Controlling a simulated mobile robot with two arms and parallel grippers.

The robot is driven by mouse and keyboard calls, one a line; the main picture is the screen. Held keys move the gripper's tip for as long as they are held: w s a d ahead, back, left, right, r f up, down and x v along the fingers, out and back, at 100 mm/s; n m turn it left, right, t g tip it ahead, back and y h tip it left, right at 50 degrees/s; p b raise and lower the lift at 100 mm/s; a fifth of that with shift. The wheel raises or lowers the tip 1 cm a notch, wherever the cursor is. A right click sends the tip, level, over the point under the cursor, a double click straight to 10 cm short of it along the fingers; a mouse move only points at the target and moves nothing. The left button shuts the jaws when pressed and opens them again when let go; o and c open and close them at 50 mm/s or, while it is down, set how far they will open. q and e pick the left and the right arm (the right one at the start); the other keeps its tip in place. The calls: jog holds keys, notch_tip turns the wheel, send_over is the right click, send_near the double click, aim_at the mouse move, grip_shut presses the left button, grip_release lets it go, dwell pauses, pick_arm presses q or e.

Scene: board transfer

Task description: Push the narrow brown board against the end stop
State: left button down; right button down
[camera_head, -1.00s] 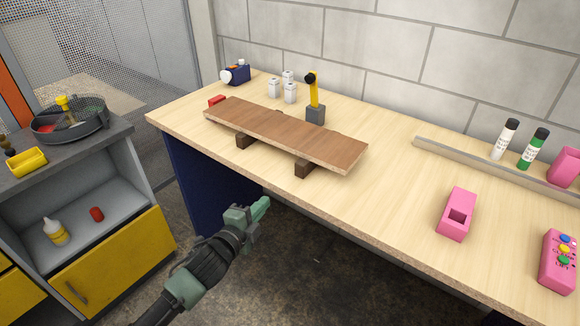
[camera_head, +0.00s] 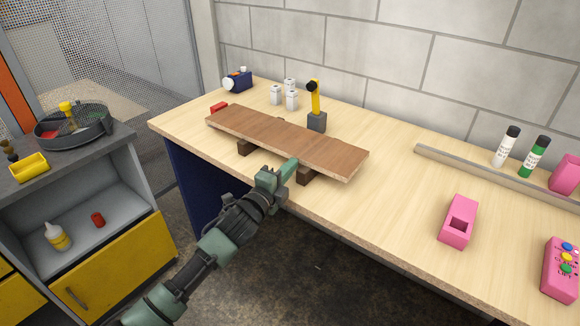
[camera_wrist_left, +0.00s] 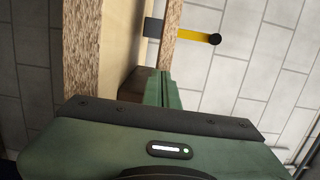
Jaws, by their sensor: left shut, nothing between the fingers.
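The narrow brown board (camera_head: 285,138) lies across two dark blocks (camera_head: 306,176) on the workbench, running from back left to front right. A small red block (camera_head: 219,107) sits just beyond its far left end; I cannot tell for sure that it is the end stop. My left gripper (camera_head: 290,166) is shut and empty, at the board's near long edge beside the right-hand block. In the left wrist view the shut fingers (camera_wrist_left: 161,88) point at the board's edge (camera_wrist_left: 170,40); I cannot tell whether they touch it. My right gripper is not in view.
A grey block with a yellow, black-tipped lever (camera_head: 316,120) stands behind the board. White containers (camera_head: 290,98) and a blue device (camera_head: 239,80) stand further back. A pink holder (camera_head: 458,222) and pink button box (camera_head: 561,270) are at right.

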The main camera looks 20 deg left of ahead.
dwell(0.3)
pick_arm(q)
jog(key=shift+w+a+r, duration=0.1)
jog(key=shift+w+a, duration=0.4)
jog(key=shift+w, duration=0.35)
jog(key=shift+a, duration=0.1)
jog(key=shift+s, duration=0.1)
